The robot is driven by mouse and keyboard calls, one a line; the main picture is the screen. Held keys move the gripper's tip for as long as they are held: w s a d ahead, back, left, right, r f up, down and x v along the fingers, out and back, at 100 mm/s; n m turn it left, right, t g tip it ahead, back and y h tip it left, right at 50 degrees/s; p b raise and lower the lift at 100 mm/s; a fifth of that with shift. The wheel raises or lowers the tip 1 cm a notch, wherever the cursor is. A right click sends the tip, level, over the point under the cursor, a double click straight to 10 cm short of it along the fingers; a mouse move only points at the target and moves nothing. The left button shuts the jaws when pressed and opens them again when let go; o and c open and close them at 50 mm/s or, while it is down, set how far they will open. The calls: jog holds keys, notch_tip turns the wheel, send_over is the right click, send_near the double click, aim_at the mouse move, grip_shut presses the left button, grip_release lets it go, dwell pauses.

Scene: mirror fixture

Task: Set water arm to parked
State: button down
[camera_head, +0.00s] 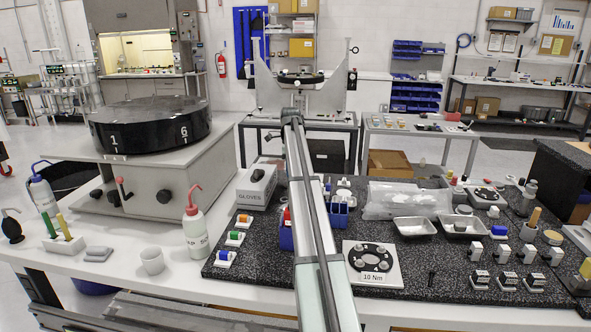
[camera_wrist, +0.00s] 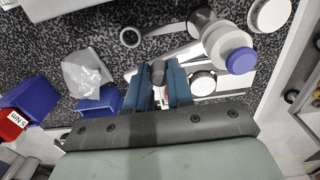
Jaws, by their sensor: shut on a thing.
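My gripper (camera_wrist: 163,84) points down over the dark speckled surface, with its two blue fingers shut on a small dark grey knob (camera_wrist: 158,70). A pale silvery bar (camera_wrist: 190,52) passes just beyond the fingertips. I cannot tell whether the knob and bar belong to the water arm, and no part is clearly marked as the water arm or its parked position. In the head view my long arm runs up the middle and hides what lies behind it; the fingers cannot be made out there.
A blue-capped white bottle (camera_wrist: 220,42) stands right of the fingers. A blue bin (camera_wrist: 98,103) and clear bag (camera_wrist: 85,72) lie left. In the head view, a machine with a black drum (camera_head: 150,126) stands left, and a ringed plate (camera_head: 372,284) lies right of my arm.

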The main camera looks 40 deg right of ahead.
jog(key=shift+w+a+m, duration=0.3)
jog(key=shift+a+m, duration=0.1)
jog(key=shift+m, duration=0.35)
jog(key=shift+w+a+m, duration=0.3)
jog(key=shift+a+m, duration=0.05)
jog(key=shift+m, duration=0.4)
jog(key=c, duration=1)
grip_release()
notch_tip(320, 180, up, 14)
jog(key=shift+w+f, duration=0.1)
jog(key=shift+f, duration=0.05)
